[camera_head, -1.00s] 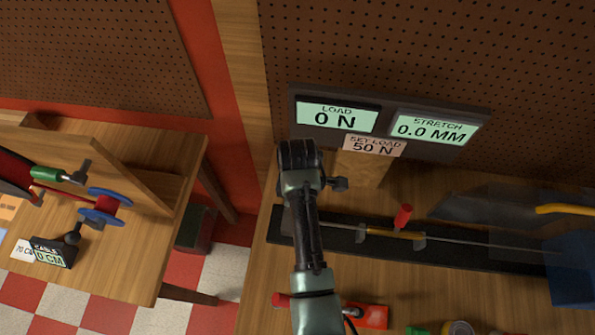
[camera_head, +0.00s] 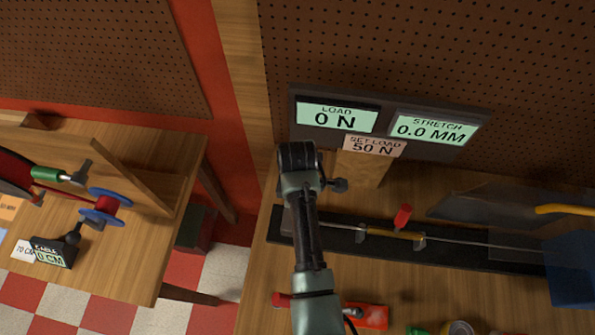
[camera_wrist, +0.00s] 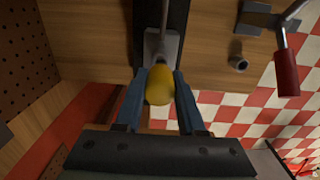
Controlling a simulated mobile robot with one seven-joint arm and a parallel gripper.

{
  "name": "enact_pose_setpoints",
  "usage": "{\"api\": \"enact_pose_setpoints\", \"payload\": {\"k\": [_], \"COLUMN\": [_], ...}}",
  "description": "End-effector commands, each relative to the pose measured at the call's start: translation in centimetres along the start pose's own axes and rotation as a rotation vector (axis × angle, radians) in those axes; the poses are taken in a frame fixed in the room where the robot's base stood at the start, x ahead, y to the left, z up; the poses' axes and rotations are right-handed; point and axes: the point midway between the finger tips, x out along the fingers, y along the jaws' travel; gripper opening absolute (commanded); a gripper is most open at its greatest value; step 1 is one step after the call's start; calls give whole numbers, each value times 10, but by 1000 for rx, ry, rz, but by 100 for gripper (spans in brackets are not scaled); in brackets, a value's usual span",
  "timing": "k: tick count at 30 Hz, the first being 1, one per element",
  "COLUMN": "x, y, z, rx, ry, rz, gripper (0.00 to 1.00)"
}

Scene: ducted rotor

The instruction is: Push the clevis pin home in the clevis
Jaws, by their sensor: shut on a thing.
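In the wrist view my gripper (camera_wrist: 160,90) is shut on a rounded yellow piece, which I take to be the head of the clevis pin (camera_wrist: 159,87). It sits between the two blue-grey fingers. The grey metal clevis (camera_wrist: 162,46) lies just beyond it on a dark rail, with a thin rod leading away from it. The pin's shank and how deep it sits are hidden. In the head view my own arm covers the gripper, the pin and the clevis.
The dark rail (camera_head: 480,256) runs along the bench, with a red-handled part (camera_head: 403,217) on it. The display panel behind reads LOAD (camera_head: 336,115) 0 N and STRETCH (camera_head: 431,130) 0.0 MM. A red-handled lever (camera_wrist: 287,75) stands to the right in the wrist view.

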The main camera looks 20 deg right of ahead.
Motion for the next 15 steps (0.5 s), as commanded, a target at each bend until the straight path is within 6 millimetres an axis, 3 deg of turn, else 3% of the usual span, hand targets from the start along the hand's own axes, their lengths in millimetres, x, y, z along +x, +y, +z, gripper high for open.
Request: {"api": "enact_pose_setpoints", "payload": {"k": [15], "x": [8], "y": [0], "z": [0], "rx": [0], "ry": [0], "rz": [-1], "gripper": [0]}}
